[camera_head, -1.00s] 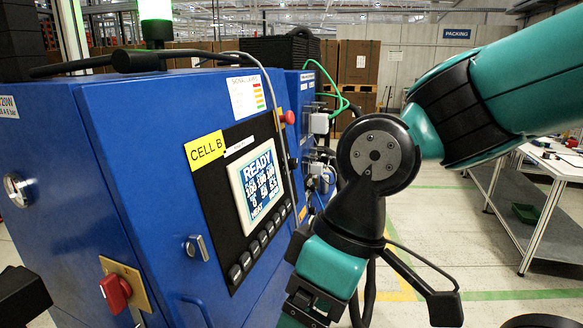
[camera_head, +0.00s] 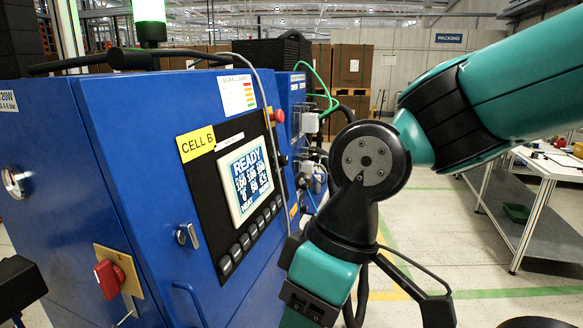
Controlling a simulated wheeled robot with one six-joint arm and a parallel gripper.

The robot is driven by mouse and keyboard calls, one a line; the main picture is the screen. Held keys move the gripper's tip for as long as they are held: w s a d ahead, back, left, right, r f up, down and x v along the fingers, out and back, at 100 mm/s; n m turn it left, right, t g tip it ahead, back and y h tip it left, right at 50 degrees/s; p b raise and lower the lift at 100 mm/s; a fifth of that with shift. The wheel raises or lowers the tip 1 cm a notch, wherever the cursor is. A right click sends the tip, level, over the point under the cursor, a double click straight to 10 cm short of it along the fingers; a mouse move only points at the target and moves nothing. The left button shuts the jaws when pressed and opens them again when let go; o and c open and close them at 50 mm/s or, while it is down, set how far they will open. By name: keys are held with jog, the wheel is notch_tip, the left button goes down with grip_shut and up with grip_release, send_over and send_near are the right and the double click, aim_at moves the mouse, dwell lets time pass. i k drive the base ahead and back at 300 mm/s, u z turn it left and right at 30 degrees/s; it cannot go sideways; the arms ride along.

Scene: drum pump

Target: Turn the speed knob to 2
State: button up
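The blue machine cabinet (camera_head: 120,190) fills the left half, with a black control panel (camera_head: 207,199) on its front. The panel's screen (camera_head: 246,181) reads READY above several small numbers. A row of dark buttons (camera_head: 245,241) runs beneath it. A red rotary handle on a yellow plate (camera_head: 136,289) sits low on the cabinet. A small dark knob (camera_head: 283,160) is by the panel's far edge. I cannot tell any of these as the speed knob; no speed label or scale is readable.
A metal latch (camera_head: 188,236) and a round lock (camera_head: 14,182) are on the cabinet. A red button (camera_head: 277,115), green cables (camera_head: 325,84) and fittings lie at its far side. A workbench (camera_head: 552,166) stands at right. Floor is clear between cabinet and bench.

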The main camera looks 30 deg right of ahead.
aim_at(282, 160)
jog(key=k, duration=1.2)
jog(key=z, duration=0.6)
jog(key=i, duration=0.65)
jog(key=z, duration=0.7)
jog(key=i, duration=0.7)
jog(key=u, duration=0.55)
jog(key=i, duration=0.7)
jog(key=u, duration=0.45)
